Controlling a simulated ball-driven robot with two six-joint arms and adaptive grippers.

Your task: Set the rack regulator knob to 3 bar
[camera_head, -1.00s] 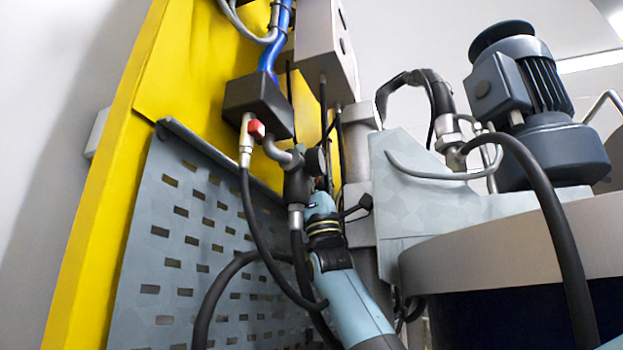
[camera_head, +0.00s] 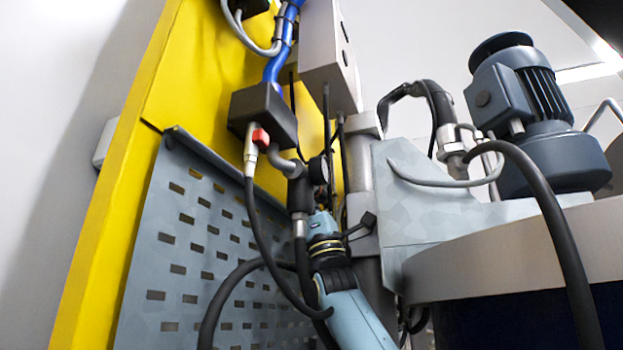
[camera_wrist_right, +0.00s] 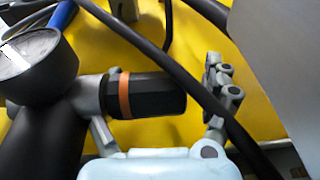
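The regulator knob (camera_wrist_right: 145,95) is black and ribbed, with an orange ring at its left end. In the right wrist view it lies sideways on a grey regulator body beside a round pressure gauge (camera_wrist_right: 32,52). My right gripper (camera_wrist_right: 162,112) is open, with one finger at the knob's lower left and the other just past its right end. I cannot tell whether either finger touches it. In the head view the gauge (camera_head: 318,170) is small and dark, and my right gripper (camera_head: 321,222) is just below it. The knob is not clearly visible there. The dial reading is unreadable. My left gripper is out of view.
A black hose (camera_wrist_right: 190,80) crosses close by the right finger. A perforated grey panel (camera_head: 190,235) stands at left, and a drum (camera_head: 500,255) with a motor (camera_head: 540,110) at right.

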